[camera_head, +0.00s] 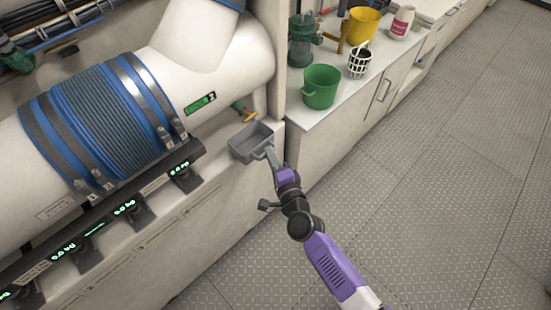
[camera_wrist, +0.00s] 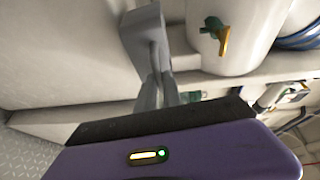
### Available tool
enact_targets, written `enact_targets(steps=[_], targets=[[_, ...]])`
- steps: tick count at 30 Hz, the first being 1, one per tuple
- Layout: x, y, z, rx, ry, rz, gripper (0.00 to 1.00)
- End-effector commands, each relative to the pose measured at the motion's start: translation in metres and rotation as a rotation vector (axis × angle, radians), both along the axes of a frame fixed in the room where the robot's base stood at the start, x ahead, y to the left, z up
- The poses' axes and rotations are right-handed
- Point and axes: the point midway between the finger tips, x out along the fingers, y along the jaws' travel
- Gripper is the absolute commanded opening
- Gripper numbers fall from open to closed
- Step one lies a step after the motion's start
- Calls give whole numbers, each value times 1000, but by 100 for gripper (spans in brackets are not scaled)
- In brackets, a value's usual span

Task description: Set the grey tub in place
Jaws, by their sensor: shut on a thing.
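The grey tub (camera_head: 239,147) is a small open rectangular tray at the right end of the white ledge, below the yellow-handled valve (camera_head: 244,112). Its inside looks empty. My gripper (camera_head: 270,152) is shut on the tub's near right side. The wrist view shows the tub (camera_wrist: 143,22) beyond my gripper (camera_wrist: 155,48), with the valve (camera_wrist: 219,35) to its right, on the white pipe. I cannot tell whether the tub rests on the ledge or is held just above it.
The large white pipe (camera_head: 225,75) with a blue ribbed sleeve (camera_head: 100,120) fills the left. The floor (camera_head: 430,190) is clear.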

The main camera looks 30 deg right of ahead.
Motion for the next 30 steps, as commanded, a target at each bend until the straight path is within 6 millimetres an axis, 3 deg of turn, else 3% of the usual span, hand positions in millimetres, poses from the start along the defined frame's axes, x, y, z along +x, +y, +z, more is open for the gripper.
enact_targets(steps=[21,30], targets=[[43,14,1,0,-2,-1,0],[52,17,1,0,-1,0,0]])
